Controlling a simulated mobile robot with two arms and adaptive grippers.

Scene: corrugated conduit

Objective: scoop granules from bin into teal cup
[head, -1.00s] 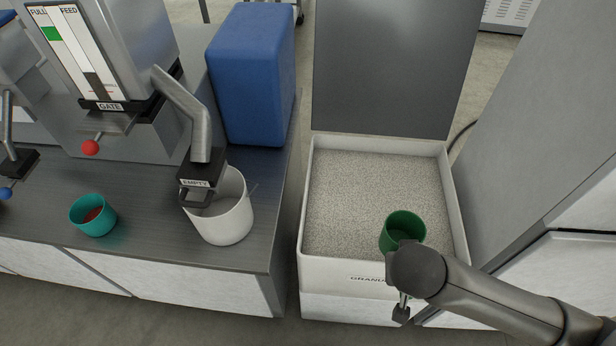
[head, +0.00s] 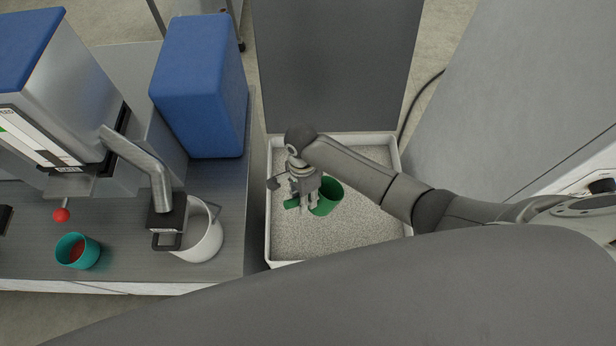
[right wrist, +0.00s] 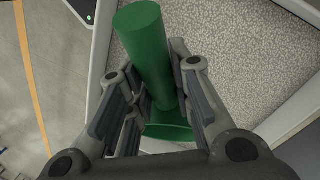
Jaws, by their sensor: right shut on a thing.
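The teal cup (head: 78,251) stands upright on the counter at the left of the head view, with something red inside it. The white bin (head: 270,240) holds pale grey granules (head: 345,228). My right gripper (head: 307,203) is above the granules, toward the bin's left side, and is shut on a green scoop (head: 328,194). The scoop also shows between the fingers in the right wrist view (right wrist: 146,45). Whether the scoop touches the granules or holds any I cannot tell. My left gripper is out of view.
A white pot (head: 203,236) stands under a metal spout (head: 140,160) between the teal cup and the bin. A blue box (head: 198,90) stands behind it. The bin's grey lid (head: 335,65) is raised at the back. A grey cabinet (head: 510,110) is at the right.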

